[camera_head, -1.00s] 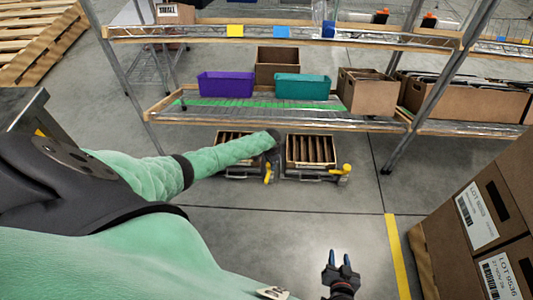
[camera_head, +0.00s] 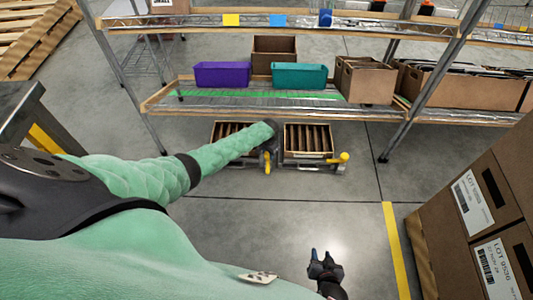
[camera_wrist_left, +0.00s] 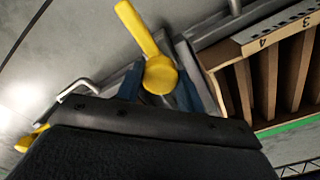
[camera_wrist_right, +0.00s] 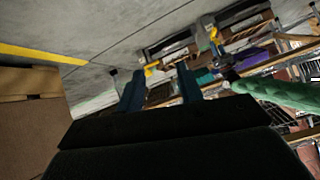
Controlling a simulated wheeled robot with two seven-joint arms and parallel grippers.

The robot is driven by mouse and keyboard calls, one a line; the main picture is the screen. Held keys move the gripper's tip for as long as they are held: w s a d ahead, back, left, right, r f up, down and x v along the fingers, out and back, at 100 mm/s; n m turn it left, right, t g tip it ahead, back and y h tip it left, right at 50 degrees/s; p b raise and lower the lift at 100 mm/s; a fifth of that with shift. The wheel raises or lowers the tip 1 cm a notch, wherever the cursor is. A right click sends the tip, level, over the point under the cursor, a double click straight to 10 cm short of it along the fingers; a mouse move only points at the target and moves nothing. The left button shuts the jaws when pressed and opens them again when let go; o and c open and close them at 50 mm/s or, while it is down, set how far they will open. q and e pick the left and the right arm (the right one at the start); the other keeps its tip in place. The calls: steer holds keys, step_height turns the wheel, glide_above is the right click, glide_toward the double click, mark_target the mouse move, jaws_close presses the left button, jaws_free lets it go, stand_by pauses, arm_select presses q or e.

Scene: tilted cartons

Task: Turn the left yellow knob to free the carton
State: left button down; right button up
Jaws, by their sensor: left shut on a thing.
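The left yellow knob (camera_head: 267,164) is at the front right corner of the left slatted carton (camera_head: 222,131), low beneath the shelf. In the left wrist view the knob's round head (camera_wrist_left: 160,75) sits between the fingertips, its handle pointing up and left. My left gripper (camera_wrist_left: 159,88) is shut on it. The carton (camera_wrist_left: 240,92) shows at right in that view, tilted in the picture. In the head view my left arm partly covers the left carton. My right gripper (camera_head: 325,256) is open and empty over the floor; its spread fingers show in the right wrist view (camera_wrist_right: 160,90).
A second slatted carton (camera_head: 308,138) with a yellow knob (camera_head: 344,157) stands to the right. The shelf above holds a purple bin (camera_head: 222,74), a teal bin (camera_head: 299,76) and brown boxes. Stacked labelled boxes (camera_head: 470,215) stand at the right. Floor in front is clear.

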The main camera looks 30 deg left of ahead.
arm_select(q)
steer(key=shift+s, duration=0.1)
steer(key=c, duration=0.9)
jaws_free()
steer(key=shift+r, duration=0.15)
